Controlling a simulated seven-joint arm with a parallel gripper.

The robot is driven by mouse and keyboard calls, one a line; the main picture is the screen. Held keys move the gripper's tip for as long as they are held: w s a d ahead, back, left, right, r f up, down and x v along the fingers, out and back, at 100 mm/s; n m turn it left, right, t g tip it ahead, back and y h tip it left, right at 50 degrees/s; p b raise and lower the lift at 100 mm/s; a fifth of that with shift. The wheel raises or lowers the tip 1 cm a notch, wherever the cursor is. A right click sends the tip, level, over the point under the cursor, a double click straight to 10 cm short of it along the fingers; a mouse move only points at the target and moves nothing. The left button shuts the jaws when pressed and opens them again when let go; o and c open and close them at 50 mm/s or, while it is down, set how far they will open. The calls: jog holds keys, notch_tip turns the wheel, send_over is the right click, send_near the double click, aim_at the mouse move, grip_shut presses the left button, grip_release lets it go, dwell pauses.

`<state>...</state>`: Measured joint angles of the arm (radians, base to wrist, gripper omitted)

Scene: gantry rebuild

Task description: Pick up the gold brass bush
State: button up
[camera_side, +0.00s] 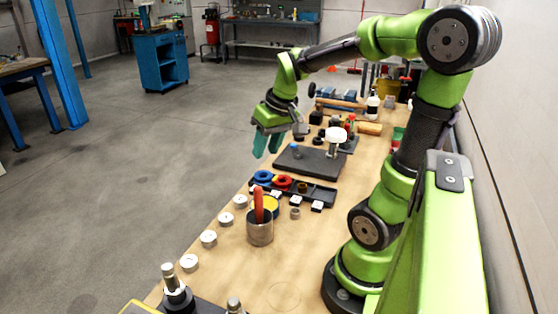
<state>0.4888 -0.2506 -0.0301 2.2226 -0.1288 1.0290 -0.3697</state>
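A small dark-gold ring (303,187), which looks like the brass bush, sits in the black tray (322,195) to the right of a red ring (283,182) and a blue ring (263,177). A small tan-grey bush (295,213) stands on the table just in front of the tray; its exact metal is hard to tell. My gripper (267,146) has teal fingers pointing down with a gap between them, and nothing shows in it. It is up in the air, behind and left of the tray, apart from both bushes.
A metal cup (260,230) with a red-handled tool stands in front of the tray. Small white-topped blocks (317,206) lie near the tray. White round pieces (208,238) line the left table edge. The table's front middle is clear.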

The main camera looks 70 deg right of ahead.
jog(key=s+d+f+n+g, duration=0.2)
jog(key=d+f+n, duration=0.1)
jog(key=d, duration=0.8)
jog(key=n+g, duration=0.1)
jog(key=n, duration=0.2)
send_over(302, 188)
jog(key=w+d, duration=0.1)
jog(key=n, duration=0.3)
jog(key=shift+g, duration=0.3)
notch_tip(302, 188, down, 12)
jog(key=shift+w+d+r, duration=0.1)
jog(key=shift+d+r, duration=0.05)
jog(key=shift+r, duration=0.1)
jog(key=f, duration=0.5)
jog(key=shift+s+f, duration=0.1)
jog(key=shift+s, duration=0.1)
grip_shut()
